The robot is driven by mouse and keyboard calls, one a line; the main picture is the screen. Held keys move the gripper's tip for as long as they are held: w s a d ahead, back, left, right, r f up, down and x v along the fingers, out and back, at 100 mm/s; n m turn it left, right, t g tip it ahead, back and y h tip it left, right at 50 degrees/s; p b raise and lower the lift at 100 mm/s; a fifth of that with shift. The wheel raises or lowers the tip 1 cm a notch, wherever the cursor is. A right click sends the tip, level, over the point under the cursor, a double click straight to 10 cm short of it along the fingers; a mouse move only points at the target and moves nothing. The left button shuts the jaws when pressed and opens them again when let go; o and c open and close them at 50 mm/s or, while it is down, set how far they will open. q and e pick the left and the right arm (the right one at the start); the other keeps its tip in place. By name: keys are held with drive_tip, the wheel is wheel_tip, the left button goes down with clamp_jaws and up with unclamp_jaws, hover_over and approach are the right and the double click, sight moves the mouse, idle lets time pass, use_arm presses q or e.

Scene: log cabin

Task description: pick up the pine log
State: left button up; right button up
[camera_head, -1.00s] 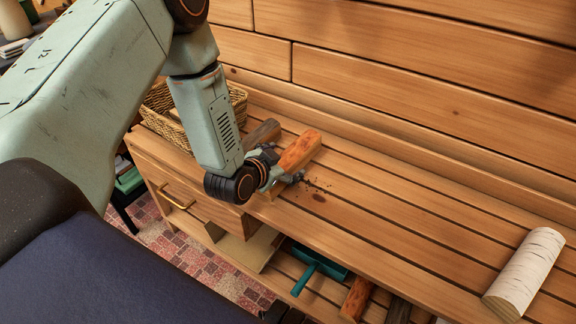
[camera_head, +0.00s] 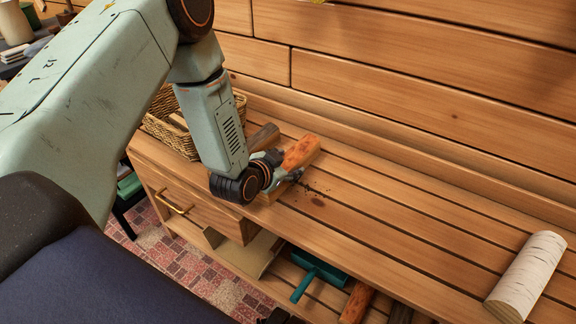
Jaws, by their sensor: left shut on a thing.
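The pine log (camera_head: 301,151), orange-brown, lies slantwise at the left part of the slatted wooden bench. My left gripper (camera_head: 286,175) is at its near end, shut on it. The fingers and wrist hide that end. I cannot tell whether the log touches the bench along its whole length. My right gripper is out of view.
A grey-brown log (camera_head: 263,137) lies just left of the pine log, beside a wicker basket (camera_head: 168,137). A white birch log (camera_head: 528,276) lies at the bench's right. Dark crumbs (camera_head: 313,192) lie near the gripper.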

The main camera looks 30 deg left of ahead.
use_arm(q)
drive_tip(key=shift+w, duration=0.1)
drive_tip(key=c, duration=0.6)
drive_tip(key=shift+r, duration=0.1)
drive_tip(key=shift+c, duration=0.2)
